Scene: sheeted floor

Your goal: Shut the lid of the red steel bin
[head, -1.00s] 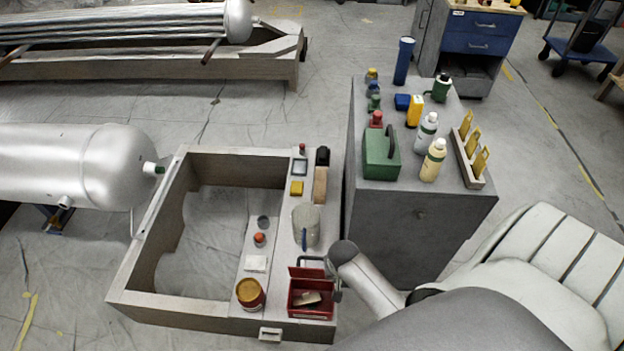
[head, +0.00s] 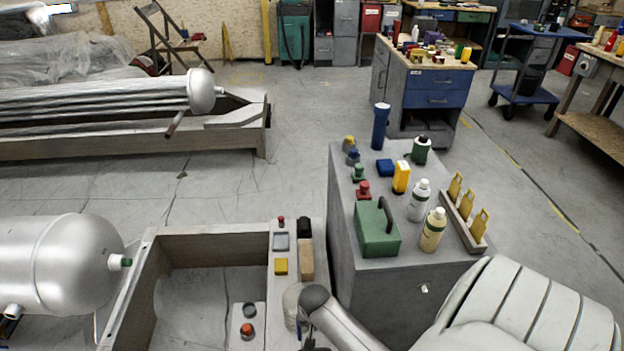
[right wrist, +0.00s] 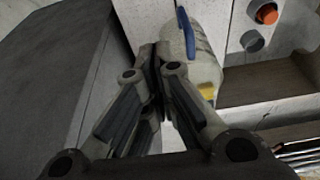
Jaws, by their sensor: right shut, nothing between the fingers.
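The red steel bin and its lid do not show in either current view. My right gripper (right wrist: 158,72) is shut with nothing in it, its fingertips together in the right wrist view. A pale rounded canister (right wrist: 203,62) with a blue handle lies just beyond and right of the fingertips there; whether they touch it I cannot tell. In the head view my right arm comes down to the bottom edge, and the gripper itself is mostly cut off. The canister (head: 291,303) is partly hidden behind that arm. My left gripper is not in view.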

